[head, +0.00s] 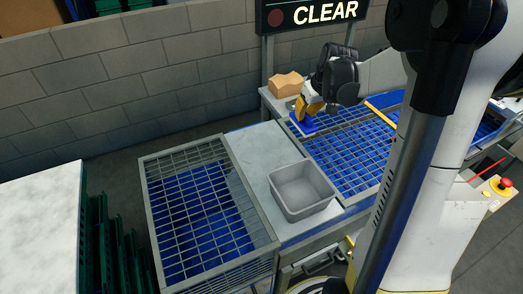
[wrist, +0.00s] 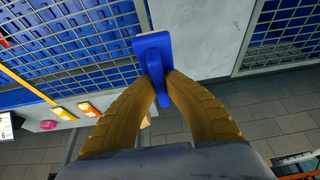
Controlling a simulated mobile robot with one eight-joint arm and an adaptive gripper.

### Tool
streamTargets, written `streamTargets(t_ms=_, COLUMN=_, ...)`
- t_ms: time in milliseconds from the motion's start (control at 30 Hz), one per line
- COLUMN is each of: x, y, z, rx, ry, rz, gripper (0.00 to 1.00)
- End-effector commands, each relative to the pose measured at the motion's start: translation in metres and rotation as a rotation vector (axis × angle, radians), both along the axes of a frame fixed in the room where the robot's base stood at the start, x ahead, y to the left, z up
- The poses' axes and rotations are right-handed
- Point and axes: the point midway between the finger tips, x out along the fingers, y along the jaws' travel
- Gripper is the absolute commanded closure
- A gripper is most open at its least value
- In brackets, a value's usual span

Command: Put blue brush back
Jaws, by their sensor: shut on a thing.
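The blue brush (wrist: 152,52) is held between the two yellow fingers of my gripper (wrist: 162,82) in the wrist view. Its wide blue head points away from the gripper, and its lower part passes between the fingers. In the head view, my gripper (head: 309,110) is at the far end of the work surface, with the blue brush (head: 303,124) below its fingers, near the left edge of the right-hand grate. I cannot tell whether the brush touches the surface.
A grey bin (head: 302,190) stands on the light worktop (head: 262,150) between two metal grates over blue beds. A brown box (head: 286,84) sits behind my gripper. A yellow bar (head: 381,112) lies on the right grate. A red emergency button (head: 505,183) is at right.

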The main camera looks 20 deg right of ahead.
Motion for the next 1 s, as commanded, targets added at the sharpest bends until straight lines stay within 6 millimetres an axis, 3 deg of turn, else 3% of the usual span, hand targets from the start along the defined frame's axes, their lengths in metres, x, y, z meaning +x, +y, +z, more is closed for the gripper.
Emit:
streamTargets(t_ms=167, x=0.010, y=0.019, z=-0.017, rx=0.000, ry=-0.001, rz=0.005, gripper=1.00)
streamTargets(t_ms=400, x=0.034, y=0.074, z=-0.053, rx=0.000, ry=0.000, rz=0.008, gripper=1.00)
streamTargets(t_ms=567, x=0.045, y=0.099, z=-0.069, rx=0.000, ry=-0.001, rz=0.004, gripper=1.00)
streamTargets(t_ms=767, x=0.049, y=0.107, z=-0.078, rx=0.000, ry=-0.001, rz=0.001, gripper=1.00)
streamTargets(t_ms=1000, x=0.049, y=0.106, z=-0.112, rx=0.000, ry=-0.001, rz=0.000, gripper=1.00)
